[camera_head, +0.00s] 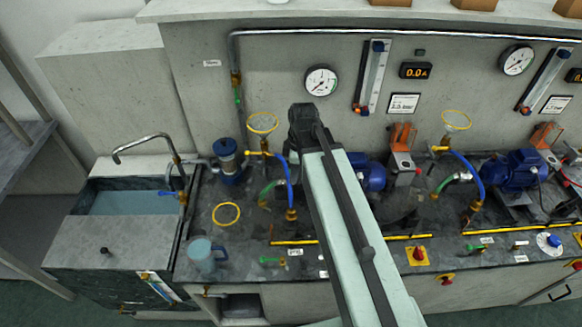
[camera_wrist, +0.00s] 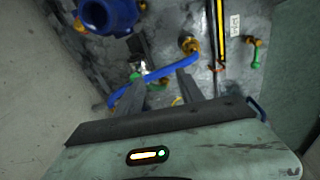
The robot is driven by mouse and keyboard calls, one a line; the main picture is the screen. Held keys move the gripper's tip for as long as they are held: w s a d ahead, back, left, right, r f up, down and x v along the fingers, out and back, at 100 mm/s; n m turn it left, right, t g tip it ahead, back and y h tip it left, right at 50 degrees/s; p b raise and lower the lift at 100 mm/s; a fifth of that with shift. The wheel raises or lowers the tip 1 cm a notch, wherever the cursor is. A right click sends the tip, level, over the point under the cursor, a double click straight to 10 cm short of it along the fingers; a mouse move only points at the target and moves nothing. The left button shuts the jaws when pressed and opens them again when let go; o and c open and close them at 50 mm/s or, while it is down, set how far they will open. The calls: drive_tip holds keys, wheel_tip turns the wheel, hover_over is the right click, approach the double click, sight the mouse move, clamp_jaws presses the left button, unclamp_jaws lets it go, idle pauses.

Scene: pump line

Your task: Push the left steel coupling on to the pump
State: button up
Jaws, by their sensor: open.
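The left pump shows as a blue body (camera_wrist: 108,14) at the top of the wrist view; in the head view it (camera_head: 371,173) is partly behind my arm. My gripper (camera_wrist: 158,88) is open, its two fingers apart above the bench, with the blue hose crossing just beyond them. A small pale metal piece (camera_wrist: 137,66) lies between the pump and the green hose end (camera_wrist: 135,76); it may be the left steel coupling, but I cannot tell whether it touches the pump. My arm hides this spot in the head view.
The blue hose (camera_head: 288,172) ends in a brass fitting (camera_head: 291,214). A blue filter (camera_head: 229,161) and a mug (camera_head: 203,257) stand to the left, beside the sink (camera_head: 130,202). Gauges line the back wall. A second pump (camera_head: 514,171) stands at right.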

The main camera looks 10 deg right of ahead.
sight(289, 171)
drive_tip(key=w+r+n, duration=0.2)
drive_tip(key=w+n, duration=0.3)
drive_tip(key=n, duration=0.7)
drive_tip(key=shift+t+y, duration=0.4)
drive_tip(key=f+b, duration=0.4)
drive_tip(key=f, duration=0.1)
drive_tip(key=w+f+b, duration=0.1)
drive_tip(key=f+b, duration=0.2)
drive_tip(key=shift+a+f, duration=0.15)
clamp_jaws()
